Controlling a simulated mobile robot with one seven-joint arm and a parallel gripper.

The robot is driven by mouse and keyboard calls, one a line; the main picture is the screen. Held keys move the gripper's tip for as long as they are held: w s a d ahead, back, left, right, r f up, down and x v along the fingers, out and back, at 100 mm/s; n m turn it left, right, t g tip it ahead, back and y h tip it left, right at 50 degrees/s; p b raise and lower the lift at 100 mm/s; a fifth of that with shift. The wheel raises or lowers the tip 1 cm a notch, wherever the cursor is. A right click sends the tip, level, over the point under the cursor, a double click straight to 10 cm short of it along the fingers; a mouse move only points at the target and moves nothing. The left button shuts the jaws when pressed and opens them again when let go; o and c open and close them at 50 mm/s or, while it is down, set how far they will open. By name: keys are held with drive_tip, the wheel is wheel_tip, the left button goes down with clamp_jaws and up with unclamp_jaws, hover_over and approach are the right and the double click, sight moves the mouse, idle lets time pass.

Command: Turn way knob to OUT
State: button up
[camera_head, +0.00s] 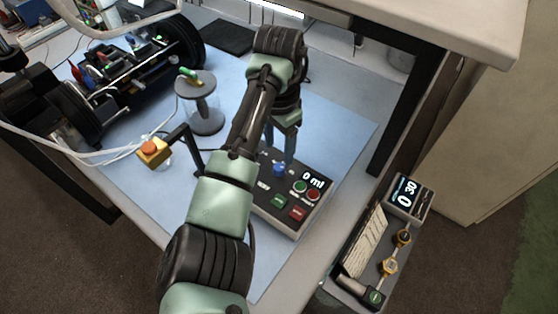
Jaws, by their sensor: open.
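A dark control box (263,213) with a "0 ml" display lies on the blue mat under my arm. A small blue knob (280,170) stands on its upper part, left of the display; I take it for the way knob, but its label and pointing direction are too small to read. My gripper (281,156) is open and points down just above the blue knob. Its fingers are partly hidden by the arm, and I cannot tell whether they touch the knob. My forearm hides the left part of the box.
A grey spool-shaped stand (204,108) with a green part on top is left of my arm. A yellow box with an orange button (153,151) stands further left. A second device (408,195) showing "0 30" sits right, beyond the mat. Black machinery fills the upper left.

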sight(279, 167)
wheel_tip(279, 167, down, 7)
drive_tip(key=shift+r+p, duration=0.15)
drive_tip(key=shift+p, duration=0.15)
clamp_jaws()
idle(0.3)
